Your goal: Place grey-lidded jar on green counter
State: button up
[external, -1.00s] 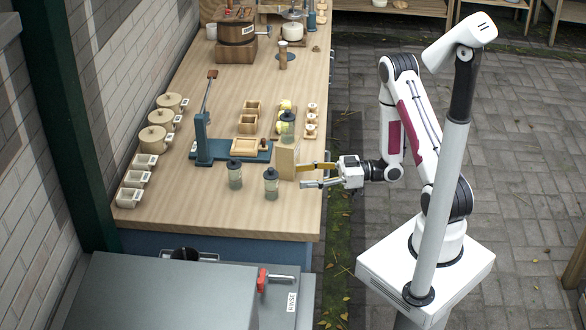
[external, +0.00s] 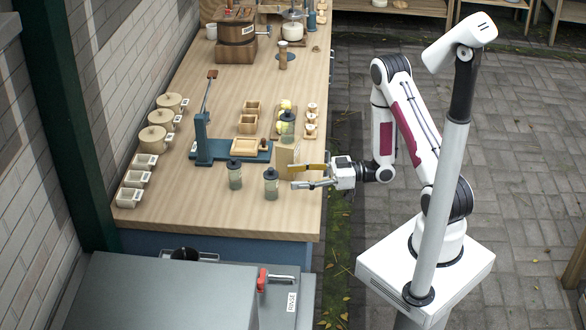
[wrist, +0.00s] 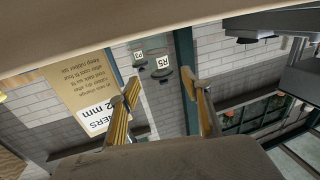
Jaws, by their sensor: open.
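Three clear jars with dark grey lids and greenish contents show on the wooden counter (external: 200,205): a left jar (external: 235,177), a front jar (external: 271,185) near the front right, and one farther back (external: 287,128). I cannot tell which one is meant. My gripper (external: 294,177) is open and empty, level with the counter's right edge, a little right of the front jar and apart from it. Its fingers also show open in the wrist view (wrist: 162,88), with no jar between them. No surface looks clearly green.
An upright wooden board (external: 286,158) stands close behind my fingers. A blue lever press (external: 204,140) and small wooden boxes (external: 249,118) are farther back. Lidded pots (external: 152,138) line the left wall. A grey cabinet top (external: 170,290) lies in front.

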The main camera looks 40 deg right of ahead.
dwell(0.3)
jog(key=shift+f+x, duration=0.15)
jog(key=shift+x, duration=0.65)
jog(key=shift+f+x, duration=0.15)
jog(key=shift+x, duration=1.65)
grip_shut()
jog(key=shift+r, duration=0.25)
notch_tip(320, 180, up, 10)
jog(key=shift+f, duration=0.25)
